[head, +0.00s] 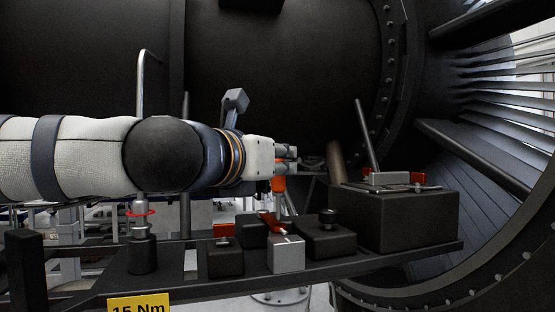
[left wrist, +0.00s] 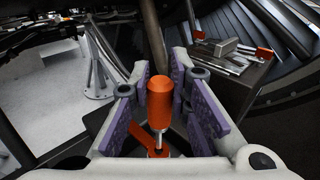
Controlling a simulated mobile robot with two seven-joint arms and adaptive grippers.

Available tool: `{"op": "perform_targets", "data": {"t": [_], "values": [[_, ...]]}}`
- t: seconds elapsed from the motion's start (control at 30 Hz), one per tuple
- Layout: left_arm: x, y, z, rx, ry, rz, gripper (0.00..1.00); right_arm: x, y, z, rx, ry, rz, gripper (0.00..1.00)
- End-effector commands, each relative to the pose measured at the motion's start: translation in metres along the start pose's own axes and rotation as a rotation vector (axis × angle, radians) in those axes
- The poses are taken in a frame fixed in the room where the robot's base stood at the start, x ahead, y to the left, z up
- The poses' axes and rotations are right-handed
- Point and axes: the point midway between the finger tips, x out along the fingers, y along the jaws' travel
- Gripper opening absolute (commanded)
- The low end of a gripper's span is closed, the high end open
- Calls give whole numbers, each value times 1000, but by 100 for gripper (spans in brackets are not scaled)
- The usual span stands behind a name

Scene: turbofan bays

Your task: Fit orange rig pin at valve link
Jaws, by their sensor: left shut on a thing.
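The orange rig pin (head: 279,184) hangs upright under my left gripper (head: 287,160), above the tool shelf. In the left wrist view the pin's orange handle (left wrist: 160,101) stands between the purple finger pads of my left gripper (left wrist: 160,92), which is shut on it. Its silver shank points down to an orange piece (left wrist: 150,151) below; I cannot tell whether the tip is seated there or clear. I cannot make out the valve link for certain. My right gripper is not in view.
A dark shelf (head: 380,258) carries a silver block (head: 286,254), dark blocks (head: 325,236) and a larger box (head: 405,220) with tools on top. A brown rod (head: 335,163) stands just beyond the gripper. The round engine casing curves behind and to the right.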

Motion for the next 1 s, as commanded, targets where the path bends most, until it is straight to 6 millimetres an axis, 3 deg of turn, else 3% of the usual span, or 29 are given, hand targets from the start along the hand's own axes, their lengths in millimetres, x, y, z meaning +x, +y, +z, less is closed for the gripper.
{"op": "perform_targets", "data": {"t": [1.0], "values": [[1,1,-17,-1,2,1,0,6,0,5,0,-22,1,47]]}}
